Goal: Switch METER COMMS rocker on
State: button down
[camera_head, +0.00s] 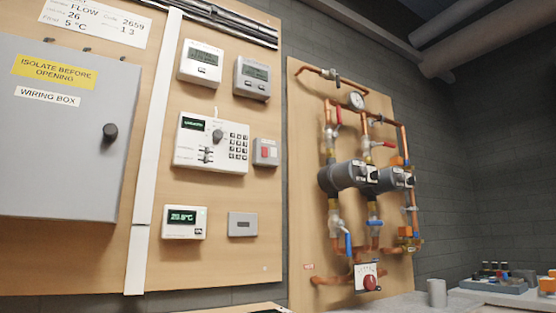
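No label reading METER COMMS is legible in the head view, so I cannot tell which part is that rocker. A small grey box (265,153) with a red switch-like face is on the wooden board, right of a white controller with a keypad (213,144). The controller has a lit green display, a dark knob and small dark switches at its lower left; their positions are too small to tell. Two display meters hang above, a white one (200,62) and a grey one (252,78). My gripper is not in view.
A grey wiring box (70,150) with a black knob fills the left. A white thermostat (185,222) and a grey plate (242,224) sit below the controller. Copper pipes with pumps (350,177) stand right. A cup (437,292) and tray (490,286) are on the bench.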

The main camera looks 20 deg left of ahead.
aim_at(264, 148)
jog(key=u, duration=0.65)
jog(key=i, duration=0.85)
jog(key=u, duration=0.9)
